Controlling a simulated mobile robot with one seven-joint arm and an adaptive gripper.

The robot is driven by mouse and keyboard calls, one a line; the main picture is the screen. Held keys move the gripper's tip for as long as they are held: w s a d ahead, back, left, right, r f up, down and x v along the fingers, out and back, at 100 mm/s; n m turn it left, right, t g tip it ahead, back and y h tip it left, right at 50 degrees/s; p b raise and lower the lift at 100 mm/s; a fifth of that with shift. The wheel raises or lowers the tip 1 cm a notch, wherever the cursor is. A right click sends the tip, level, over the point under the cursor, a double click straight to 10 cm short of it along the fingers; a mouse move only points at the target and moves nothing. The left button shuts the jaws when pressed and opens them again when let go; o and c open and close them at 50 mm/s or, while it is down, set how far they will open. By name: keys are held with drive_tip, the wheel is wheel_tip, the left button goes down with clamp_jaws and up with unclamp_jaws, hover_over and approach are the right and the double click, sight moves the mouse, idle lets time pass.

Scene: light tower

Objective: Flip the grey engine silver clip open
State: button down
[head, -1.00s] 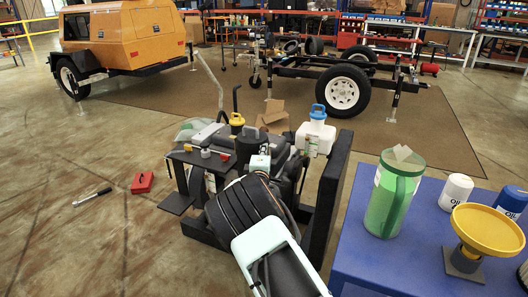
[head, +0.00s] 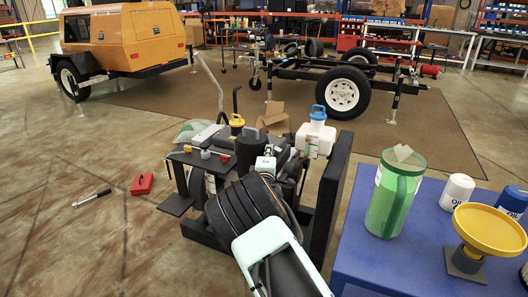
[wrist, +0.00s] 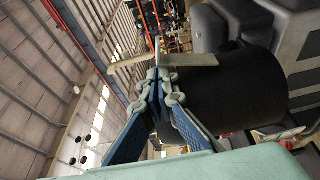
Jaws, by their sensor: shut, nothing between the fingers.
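The grey engine (head: 290,170) stands in the middle of the head view, partly covered by my arm. A dark cylindrical canister (head: 248,152) stands upright on its near side and fills the right middle of the wrist view (wrist: 222,98). A pale silver strip (wrist: 192,60), which looks like the clip, lies along the canister's edge in the wrist view. Another pale piece (wrist: 130,62) sticks out left of the fingertips. My gripper (wrist: 160,82) is shut and empty, its tips beside the strip. Whether they touch it I cannot tell. In the head view my arm hides the fingertips.
A blue table (head: 362,248) at the right holds a green canister (head: 394,195), a yellow funnel (head: 490,230) and bottles. A black upright panel (head: 333,190) borders the engine's right side. A red box (head: 142,184) and a wrench (head: 92,197) lie on open floor at left.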

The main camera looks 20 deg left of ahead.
drive_tip(key=d, duration=0.1)
drive_tip(key=d+f+b, duration=0.2)
drive_tip(key=d, duration=0.1)
drive_tip(key=shift+s, duration=0.3)
drive_tip(key=shift+f, duration=0.1)
